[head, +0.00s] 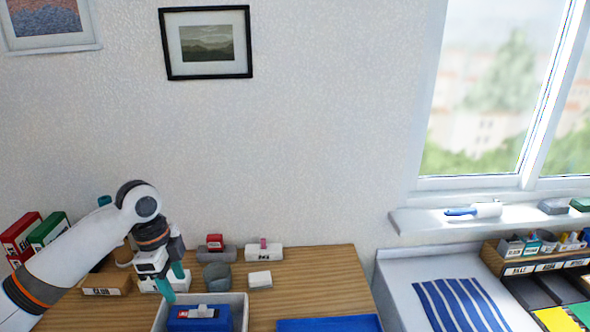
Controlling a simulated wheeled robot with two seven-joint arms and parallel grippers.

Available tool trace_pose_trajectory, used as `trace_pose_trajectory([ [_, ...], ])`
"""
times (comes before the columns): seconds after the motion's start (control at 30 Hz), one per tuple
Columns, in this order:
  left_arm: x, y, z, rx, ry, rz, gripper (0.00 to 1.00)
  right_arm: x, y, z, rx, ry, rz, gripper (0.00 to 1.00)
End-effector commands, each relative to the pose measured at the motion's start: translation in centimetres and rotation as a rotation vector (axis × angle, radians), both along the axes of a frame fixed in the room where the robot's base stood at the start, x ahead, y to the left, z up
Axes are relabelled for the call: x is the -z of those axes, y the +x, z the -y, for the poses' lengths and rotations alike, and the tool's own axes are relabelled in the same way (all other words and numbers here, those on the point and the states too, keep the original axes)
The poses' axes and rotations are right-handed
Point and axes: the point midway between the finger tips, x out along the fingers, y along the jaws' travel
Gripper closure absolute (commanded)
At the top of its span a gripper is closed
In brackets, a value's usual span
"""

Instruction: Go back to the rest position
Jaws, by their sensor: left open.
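My left gripper (171,280) comes in from the left and points down. Its two teal fingers are apart with nothing visible between them. It is over the back left part of a light grey bin (240,306) on the wooden table. A blue box (190,324) lies in the bin, with a white and grey item on top. From this view I cannot tell how high the fingertips are above the bin. My right gripper is not in view.
Behind the bin stand a dark grey cup (217,277), a white block (260,280) and labelled holders (263,252). Red (18,238) and green (48,231) boxes are at left. A blue mat (328,324) lies right of the bin. A striped cloth (462,305) lies farther right.

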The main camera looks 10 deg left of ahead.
Motion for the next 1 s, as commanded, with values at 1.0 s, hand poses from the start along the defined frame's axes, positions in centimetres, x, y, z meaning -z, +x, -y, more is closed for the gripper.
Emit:
trace_pose_trajectory([
  [1.0, 18.0, -20.5, 14.7, -0.973, -0.159, 0.148, 0.52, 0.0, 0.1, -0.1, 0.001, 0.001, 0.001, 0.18],
])
